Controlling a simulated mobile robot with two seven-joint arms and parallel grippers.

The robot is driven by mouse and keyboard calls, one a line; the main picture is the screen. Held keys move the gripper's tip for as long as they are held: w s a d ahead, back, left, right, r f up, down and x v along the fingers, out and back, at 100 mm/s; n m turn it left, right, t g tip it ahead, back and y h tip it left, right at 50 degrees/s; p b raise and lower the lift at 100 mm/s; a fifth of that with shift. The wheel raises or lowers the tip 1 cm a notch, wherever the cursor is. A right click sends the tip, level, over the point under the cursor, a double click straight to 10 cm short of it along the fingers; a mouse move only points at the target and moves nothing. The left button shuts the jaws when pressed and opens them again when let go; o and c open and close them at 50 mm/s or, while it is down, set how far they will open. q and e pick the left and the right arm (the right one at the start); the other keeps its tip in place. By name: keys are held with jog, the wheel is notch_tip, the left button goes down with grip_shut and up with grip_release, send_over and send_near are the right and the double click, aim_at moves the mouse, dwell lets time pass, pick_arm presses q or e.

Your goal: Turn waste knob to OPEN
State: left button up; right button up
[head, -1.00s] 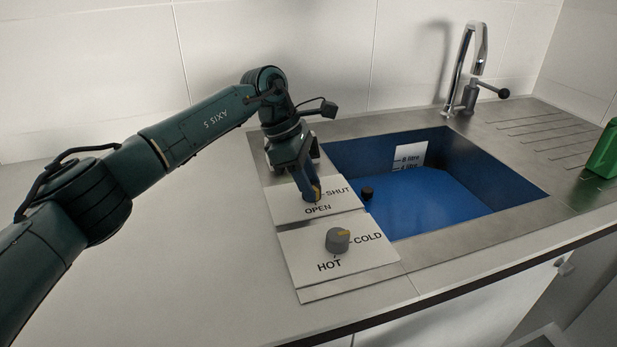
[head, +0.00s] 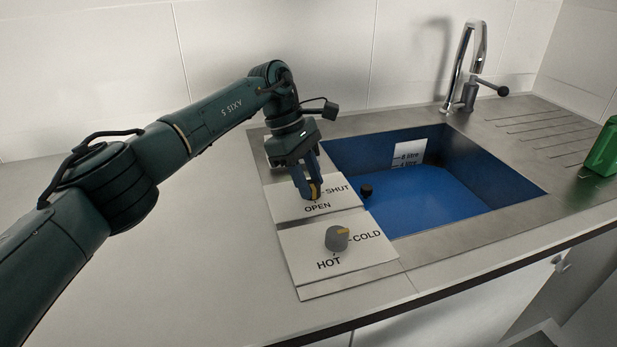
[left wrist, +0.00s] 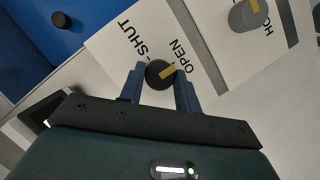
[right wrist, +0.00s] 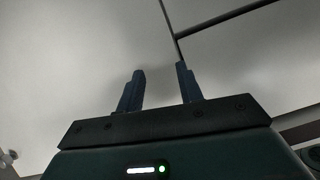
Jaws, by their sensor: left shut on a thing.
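The waste knob (left wrist: 155,76) is dark and round with a yellow pointer, on a white plate (head: 283,208) marked SHUT and OPEN. In the left wrist view the pointer is directed at the OPEN mark. My left gripper (head: 308,196) reaches down from above and is shut on the knob, one blue finger on each side. The fingers hide much of the knob in the head view, where its yellow mark shows. My right gripper (right wrist: 160,85) is open and empty in the right wrist view, away from the plate.
A grey HOT/COLD knob (head: 337,238) stands close in front. To the right is a blue sink basin (head: 430,200) with a small black round piece (head: 366,190) at its near-left side. A tap (head: 465,70) stands behind; a green object (head: 602,152) is far right. The left counter is clear.

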pick_arm(q)
jog(key=o, duration=1)
jog(key=p+v, duration=0.3)
jog(key=v, duration=1)
jog(key=shift+a+p, duration=0.15)
jog(key=shift+p, duration=0.2)
pick_arm(e)
jog(key=shift+s+d+r+n, duration=0.1)
jog(key=shift+r+n, duration=0.1)
jog(key=shift+r, duration=0.25)
jog(key=shift+s+d+r+n, duration=0.1)
jog(key=shift+r+n, duration=0.1)
jog(key=shift+r, duration=0.25)
jog(key=shift+r, duration=0.1)
